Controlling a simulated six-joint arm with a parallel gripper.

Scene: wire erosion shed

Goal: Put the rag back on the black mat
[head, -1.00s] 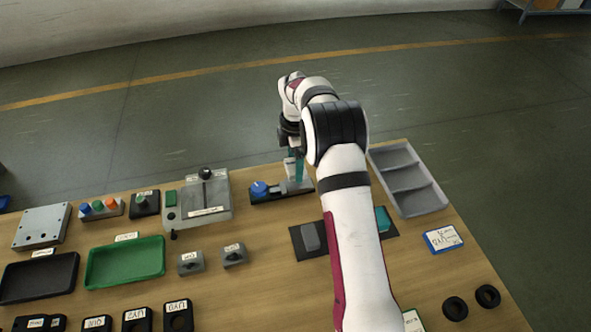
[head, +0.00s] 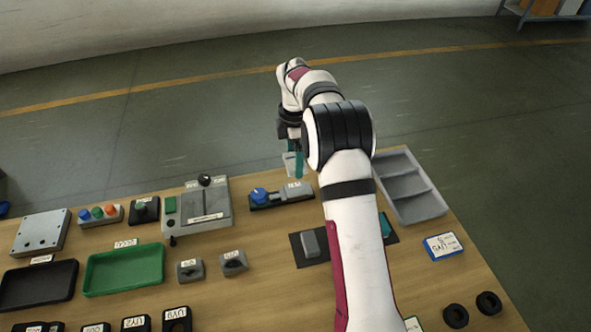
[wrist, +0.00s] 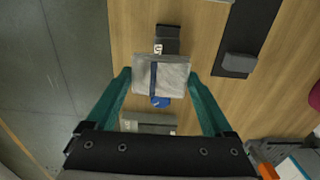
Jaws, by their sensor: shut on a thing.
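The rag is a light grey folded cloth with a dark blue stripe (wrist: 160,75), in the middle of the wrist view. My gripper (wrist: 161,76) has its teal fingers shut on its two sides and holds it above the table. In the head view the gripper (head: 296,165) is over the back edge of the table, above the blue-knobbed device, and the rag (head: 289,163) shows only in part beside a finger. The black mat (head: 297,252) lies nearer, partly hidden by my arm. It also shows at upper right in the wrist view (wrist: 262,22).
A grey block (head: 310,244) sits on the mat's left part and a teal item (head: 385,223) at its right. The blue-knobbed device (head: 260,195) is below the gripper. A grey compartment tray (head: 408,187) and a blue-edged card box (head: 443,246) are to the right.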

